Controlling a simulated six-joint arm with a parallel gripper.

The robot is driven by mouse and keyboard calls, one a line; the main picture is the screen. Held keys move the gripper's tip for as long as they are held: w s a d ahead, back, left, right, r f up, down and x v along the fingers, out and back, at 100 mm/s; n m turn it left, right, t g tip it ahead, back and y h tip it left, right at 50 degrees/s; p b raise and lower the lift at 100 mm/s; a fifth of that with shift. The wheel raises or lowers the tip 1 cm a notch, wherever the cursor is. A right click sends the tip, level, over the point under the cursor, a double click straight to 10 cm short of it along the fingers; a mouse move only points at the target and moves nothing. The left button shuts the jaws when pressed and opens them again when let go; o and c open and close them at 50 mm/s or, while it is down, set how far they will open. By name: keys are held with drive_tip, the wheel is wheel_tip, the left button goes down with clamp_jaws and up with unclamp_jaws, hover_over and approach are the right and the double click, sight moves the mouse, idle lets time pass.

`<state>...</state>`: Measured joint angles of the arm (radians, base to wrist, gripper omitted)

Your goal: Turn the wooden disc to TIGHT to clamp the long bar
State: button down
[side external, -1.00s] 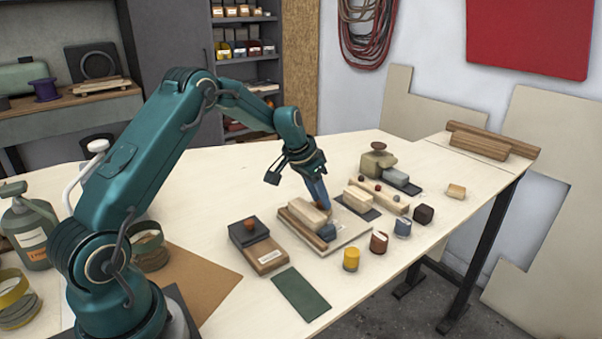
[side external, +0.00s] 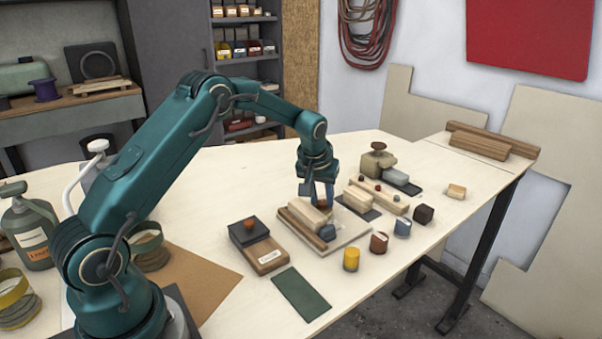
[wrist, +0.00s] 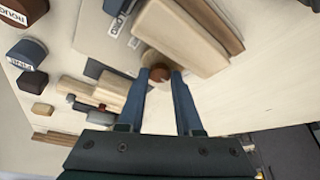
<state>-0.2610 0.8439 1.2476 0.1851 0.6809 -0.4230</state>
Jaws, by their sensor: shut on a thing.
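A pale wooden bar (side external: 307,215) lies on a light board (side external: 345,236), with a darker brown strip (side external: 297,228) along its side. In the wrist view the pale bar (wrist: 180,35) runs past the fingertips, with the brown strip (wrist: 222,22) beyond it. My gripper (side external: 325,204) points down at the far end of the bar. In the wrist view its blue fingers (wrist: 163,76) are shut on a small round brown wooden piece, the disc (wrist: 159,73), at the bar's edge. The fingers partly hide the disc, and I cannot read any TIGHT mark.
Yellow (side external: 351,259), brown (side external: 379,242) and blue-grey (side external: 403,228) pieces stand to the right. Wooden blocks (side external: 380,195) lie behind them.

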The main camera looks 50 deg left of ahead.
drive_tip(key=shift+n+g, duration=0.3)
drive_tip(key=shift+n, duration=0.3)
drive_tip(key=shift+d, duration=0.1)
drive_tip(key=c, duration=0.6)
unclamp_jaws()
drive_tip(key=shift+v, duration=2.55)
drive_tip(key=shift+d, duration=0.1)
